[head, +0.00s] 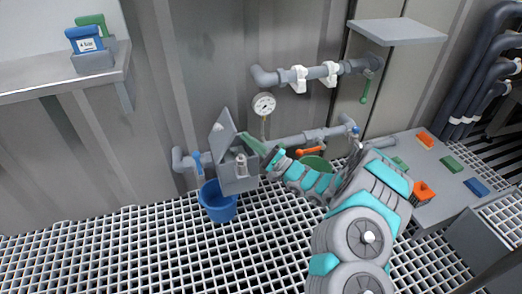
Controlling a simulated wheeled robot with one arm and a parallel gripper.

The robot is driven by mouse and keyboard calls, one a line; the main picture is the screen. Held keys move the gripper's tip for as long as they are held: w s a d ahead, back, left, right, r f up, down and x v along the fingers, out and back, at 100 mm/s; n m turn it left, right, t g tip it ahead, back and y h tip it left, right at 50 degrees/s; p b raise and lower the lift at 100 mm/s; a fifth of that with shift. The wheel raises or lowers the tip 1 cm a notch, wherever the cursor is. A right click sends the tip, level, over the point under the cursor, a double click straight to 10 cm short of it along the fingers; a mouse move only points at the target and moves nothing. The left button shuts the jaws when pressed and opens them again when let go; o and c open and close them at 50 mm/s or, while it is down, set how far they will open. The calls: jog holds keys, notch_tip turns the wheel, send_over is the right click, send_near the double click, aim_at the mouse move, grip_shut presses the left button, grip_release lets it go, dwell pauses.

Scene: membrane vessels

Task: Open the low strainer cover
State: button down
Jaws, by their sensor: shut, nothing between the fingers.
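The low strainer is a grey box (238,184) on the lower pipe by the wall. Its grey cover (222,134) stands raised and tilted at the box's upper left, and a pale cylindrical part (241,164) shows in the opening. A green bar (250,143) slants from beside the cover down toward my gripper; I cannot tell whether it is the cover's handle. My gripper (267,160) is shut and empty, just right of the box. Its tips are small and partly hidden, so contact with the green bar cannot be told.
A blue bucket (218,204) stands under the box and a green bucket (315,164) behind my arm. A gauge (264,105), an orange lever (309,150) and a blue lever (197,162) are close by. A grey table (440,205) holds coloured blocks. The grating (120,250) is clear at front left.

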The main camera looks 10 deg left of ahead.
jog(key=shift+s+a+r, duration=0.45)
jog(key=shift+a+r, duration=0.05)
jog(key=shift+a, duration=0.2)
jog(key=shift+s+a+r, duration=0.45)
jog(key=shift+a+r, duration=0.05)
jog(key=shift+a, duration=0.2)
